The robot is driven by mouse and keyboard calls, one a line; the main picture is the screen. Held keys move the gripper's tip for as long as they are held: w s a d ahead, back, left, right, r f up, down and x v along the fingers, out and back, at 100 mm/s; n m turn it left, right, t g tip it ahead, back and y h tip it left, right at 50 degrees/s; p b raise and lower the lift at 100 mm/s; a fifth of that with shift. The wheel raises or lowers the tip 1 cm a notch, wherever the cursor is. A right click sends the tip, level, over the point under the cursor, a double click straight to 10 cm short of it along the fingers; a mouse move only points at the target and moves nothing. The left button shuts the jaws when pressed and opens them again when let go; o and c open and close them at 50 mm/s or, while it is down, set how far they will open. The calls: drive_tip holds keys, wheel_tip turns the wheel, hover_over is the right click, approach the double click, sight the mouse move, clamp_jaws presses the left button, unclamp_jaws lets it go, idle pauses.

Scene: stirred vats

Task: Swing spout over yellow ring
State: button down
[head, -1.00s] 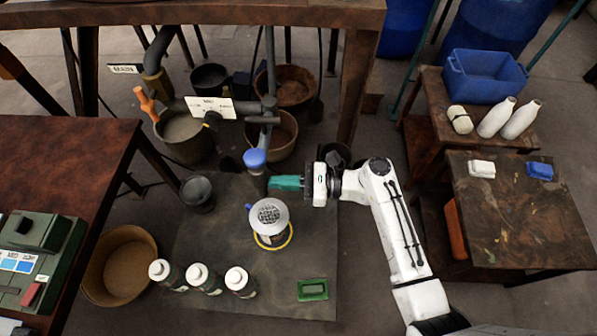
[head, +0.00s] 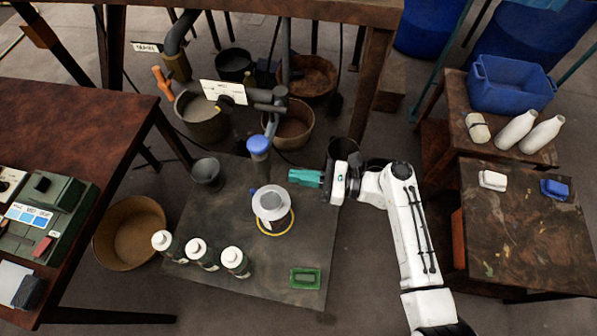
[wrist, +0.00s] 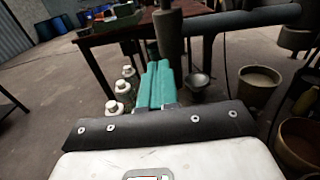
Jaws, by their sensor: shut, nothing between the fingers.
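The spout is a grey pipe hanging down from a horizontal arm (head: 250,94), with a blue end piece (head: 259,145). In the wrist view the dark pipe (wrist: 168,35) stands just beyond my fingers. The yellow ring (head: 289,226) lies on the dark mat, around the base of a grey-white vessel (head: 271,205). The blue end sits behind the vessel, not over the ring. My gripper (head: 295,178), with teal fingers, is shut and empty. It is to the right of the spout's blue end, apart from it in the head view; the fingers (wrist: 156,84) also show in the wrist view.
Several white-capped bottles (head: 199,255) stand at the mat's front left, and a green tray (head: 305,277) lies front right. A dark cup (head: 206,172) is at the mat's left. Buckets (head: 293,125) stand under the pipework. The mat between vessel and green tray is clear.

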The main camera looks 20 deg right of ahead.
drive_tip(key=s+a+v, duration=0.1)
drive_tip(key=v, duration=0.8)
drive_tip(key=shift+s+b, duration=0.2)
drive_tip(key=shift+b, duration=0.2)
drive_tip(key=shift+f, duration=0.15)
drive_tip(key=s+a+f+n+g+h, duration=0.2)
drive_tip(key=s+f+n+g+h, duration=0.55)
drive_tip(key=s+n, duration=0.4)
drive_tip(key=s+d+r+n+g+h, duration=0.1)
drive_tip(key=s+d+r+n+h, duration=0.4)
drive_tip(key=n, duration=0.8)
drive_tip(key=shift+s+d+h, duration=0.7)
drive_tip(key=shift+d+h, duration=0.35)
drive_tip(key=shift+h, duration=0.3)
